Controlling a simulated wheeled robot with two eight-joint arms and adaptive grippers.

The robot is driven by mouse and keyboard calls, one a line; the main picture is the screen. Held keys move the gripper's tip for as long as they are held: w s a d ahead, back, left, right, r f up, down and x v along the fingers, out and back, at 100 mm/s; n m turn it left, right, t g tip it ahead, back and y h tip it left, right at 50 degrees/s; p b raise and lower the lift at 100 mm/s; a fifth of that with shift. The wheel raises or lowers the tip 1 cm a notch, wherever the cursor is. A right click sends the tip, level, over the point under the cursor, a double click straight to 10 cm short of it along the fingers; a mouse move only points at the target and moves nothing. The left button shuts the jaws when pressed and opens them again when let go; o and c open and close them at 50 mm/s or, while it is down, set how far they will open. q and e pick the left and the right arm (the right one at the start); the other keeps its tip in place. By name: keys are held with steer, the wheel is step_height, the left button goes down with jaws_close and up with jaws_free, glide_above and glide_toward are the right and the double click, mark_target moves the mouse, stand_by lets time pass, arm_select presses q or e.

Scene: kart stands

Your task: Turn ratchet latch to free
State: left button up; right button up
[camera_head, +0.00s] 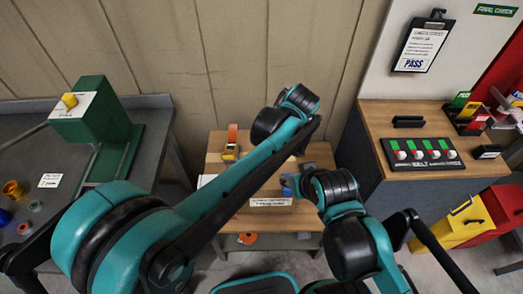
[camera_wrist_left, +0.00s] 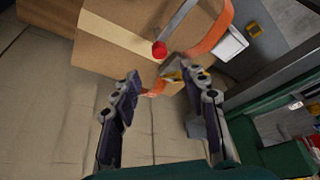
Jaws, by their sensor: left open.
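In the left wrist view, an orange strap (camera_wrist_left: 213,32) runs over the edge of a brown box-like body (camera_wrist_left: 115,52). A grey lever with a red knob (camera_wrist_left: 160,49) lies just beyond my fingertips. A small yellow-and-grey latch part (camera_wrist_left: 174,75) sits by the strap, close to the right finger. My left gripper (camera_wrist_left: 163,86) is open, and I see nothing clamped between its fingers. In the head view the orange strap (camera_head: 232,135) shows on the middle table; my left arm hides much of the area. My right arm's end (camera_head: 297,185) is over this table, its fingers unclear.
The middle wooden table (camera_head: 216,140) stands between a grey bench (camera_head: 25,125) with a green stand (camera_head: 105,130) and a right wooden counter (camera_head: 380,118) with a switch panel (camera_head: 422,152). Yellow (camera_head: 460,222) and red bins stand at the lower right.

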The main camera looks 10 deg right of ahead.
arm_select(q)
steer(key=shift+v, duration=1.3)
steer(key=a+r+m+h, duration=0.1)
steer(key=a+r+m, duration=0.1)
steer(key=a, duration=0.9)
steer(key=s+a+f+m+t, duration=0.1)
steer(key=s+a+m, duration=0.1)
steer(key=s+a, duration=0.4)
steer(key=s+a+f+m+t+h, duration=0.1)
steer(key=s+a, duration=0.6)
steer(key=a, duration=0.7)
steer(key=shift+a+f+m+t+h, duration=0.25)
steer(key=shift+f+m+t, duration=0.35)
steer(key=shift+m+t, duration=0.3)
